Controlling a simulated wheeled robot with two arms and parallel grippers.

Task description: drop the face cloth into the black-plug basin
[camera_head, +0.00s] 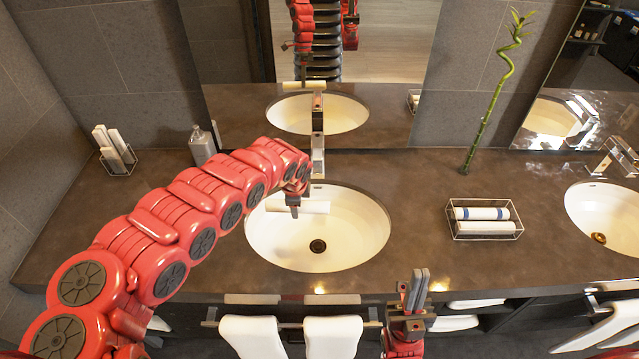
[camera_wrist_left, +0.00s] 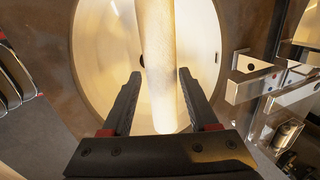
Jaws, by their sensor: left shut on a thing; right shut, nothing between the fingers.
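The face cloth, a white roll (camera_head: 316,207), is held level over the back part of the black-plug basin (camera_head: 355,232). My left gripper (camera_head: 294,209) is shut on it, pointing down from above. The black plug (camera_head: 318,246) lies in the basin bottom, in front of the cloth. In the left wrist view the cloth (camera_wrist_left: 163,60) runs between the two fingers, with the white bowl (camera_wrist_left: 105,50) behind it. My right gripper (camera_head: 415,290) is shut and empty, pointing up in front of the counter's front edge.
The faucet (camera_head: 318,150) stands just behind the basin. A second basin (camera_head: 580,205) with a brass plug is at the right. A wire basket (camera_head: 485,235) holds rolled towels. A soap dispenser (camera_head: 202,146) stands at the left. Towels (camera_head: 333,335) hang at the front rail.

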